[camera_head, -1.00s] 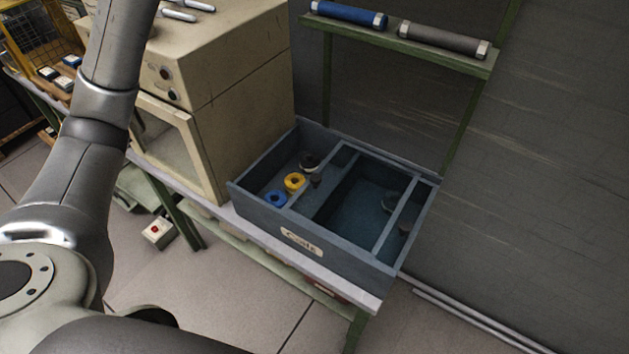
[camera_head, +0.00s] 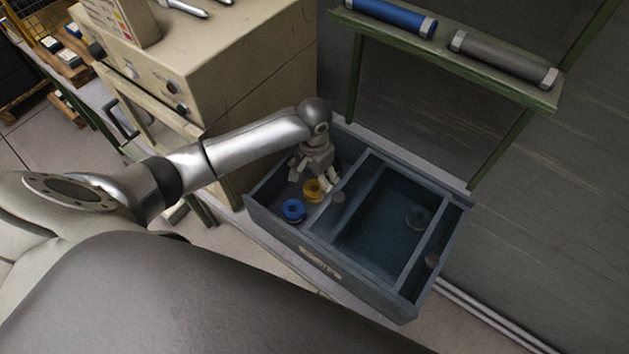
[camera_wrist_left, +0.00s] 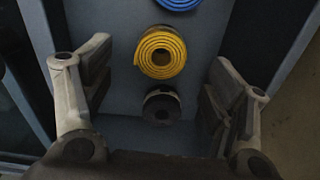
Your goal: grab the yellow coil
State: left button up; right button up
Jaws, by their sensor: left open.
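The yellow coil (camera_head: 314,190) lies in the left compartment of the blue-grey box (camera_head: 274,233). In the left wrist view the yellow coil (camera_wrist_left: 160,53) sits between and a little beyond the open fingers, with its round hole showing. My left gripper (camera_head: 313,181) is open and empty, pointing down into that compartment just behind the yellow coil. It also shows in the left wrist view (camera_wrist_left: 158,90), with one finger on each side. A blue coil (camera_head: 292,209) lies on one side of the yellow coil and a black coil (camera_wrist_left: 161,107) on the other. My right gripper is not in view.
Dividers split the box; a dark coil (camera_head: 417,217) lies in the wide middle compartment. A beige oven-like cabinet (camera_head: 235,75) stands to the left of the box. A green shelf (camera_head: 450,60) with a blue cylinder (camera_head: 393,15) and a grey cylinder (camera_head: 503,58) is behind it.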

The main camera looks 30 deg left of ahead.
aim_at(314, 189)
pick_arm(q)
jog(key=shift+a+f, duration=0.1)
jog(key=shift+f, duration=0.35)
jog(key=shift+w+f, duration=0.1)
jog(key=shift+f, duration=0.15)
jog(key=f, duration=0.1)
jog(key=f+p, duration=0.1)
jog(key=f, duration=0.1)
jog(key=shift+w+f, duration=0.2)
jog(key=shift+f, duration=0.05)
jog(key=shift+f+p, duration=0.3)
jog(key=shift+f, duration=0.5)
jog(key=c, duration=1.2)
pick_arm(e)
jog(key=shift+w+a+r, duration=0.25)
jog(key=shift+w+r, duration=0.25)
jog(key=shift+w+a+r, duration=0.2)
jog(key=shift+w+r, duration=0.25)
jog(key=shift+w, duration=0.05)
